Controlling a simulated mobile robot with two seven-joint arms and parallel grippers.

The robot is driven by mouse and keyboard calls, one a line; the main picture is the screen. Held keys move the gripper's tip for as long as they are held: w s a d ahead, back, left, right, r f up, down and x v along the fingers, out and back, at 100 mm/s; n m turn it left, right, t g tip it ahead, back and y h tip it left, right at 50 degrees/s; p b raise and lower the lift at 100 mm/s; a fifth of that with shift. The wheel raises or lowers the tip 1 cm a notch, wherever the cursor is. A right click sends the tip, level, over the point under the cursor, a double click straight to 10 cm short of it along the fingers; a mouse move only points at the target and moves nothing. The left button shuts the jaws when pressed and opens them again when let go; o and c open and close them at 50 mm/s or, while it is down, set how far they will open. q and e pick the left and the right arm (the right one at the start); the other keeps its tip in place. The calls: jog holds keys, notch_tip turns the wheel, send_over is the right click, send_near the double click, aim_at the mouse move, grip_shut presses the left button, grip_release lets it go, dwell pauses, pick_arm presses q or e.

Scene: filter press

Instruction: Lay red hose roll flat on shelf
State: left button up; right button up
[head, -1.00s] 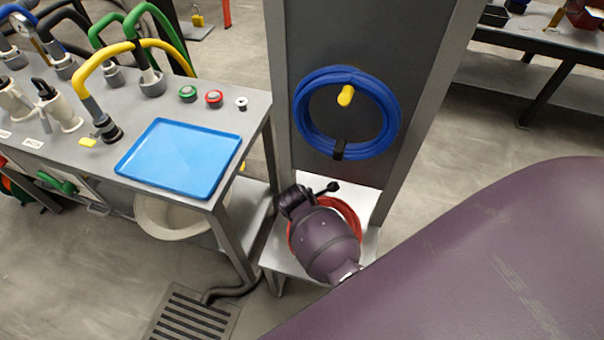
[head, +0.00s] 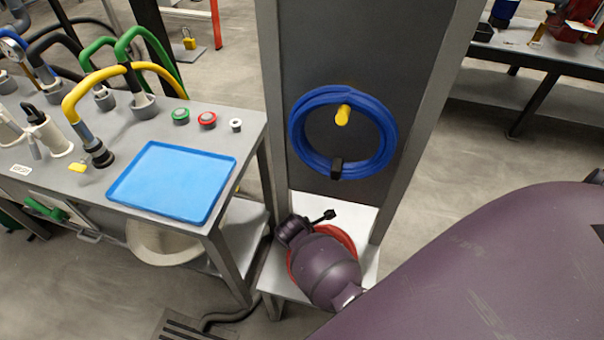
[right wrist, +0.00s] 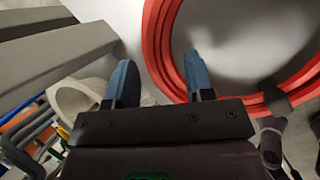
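The red hose roll (head: 349,240) is on the low pale shelf (head: 272,272) at the foot of the grey column, and it appears to lie flat. My purple right wrist covers most of it in the head view. In the right wrist view, the red hose roll (right wrist: 268,98) shows as a large ring with a dark strap, against the pale surface. My right gripper (right wrist: 160,72) has its two blue fingers apart, and one side of the ring passes behind or between them; I cannot tell which. My left gripper is not in view.
A blue hose roll (head: 296,133) hangs on a yellow peg (head: 343,115) on the column above the shelf. Left of it stands a bench with a blue tray (head: 172,181), buttons and hose fittings. A white basin (head: 165,245) is under the bench.

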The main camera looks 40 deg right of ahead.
pick_arm(q)
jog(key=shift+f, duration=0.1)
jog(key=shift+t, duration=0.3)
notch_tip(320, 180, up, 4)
jog(key=p, duration=0.4)
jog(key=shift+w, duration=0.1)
pick_arm(e)
jog(key=v, duration=1)
jog(key=shift+a+r, duration=0.15)
jog(key=shift+r, duration=0.15)
jog(key=shift+s, duration=0.15)
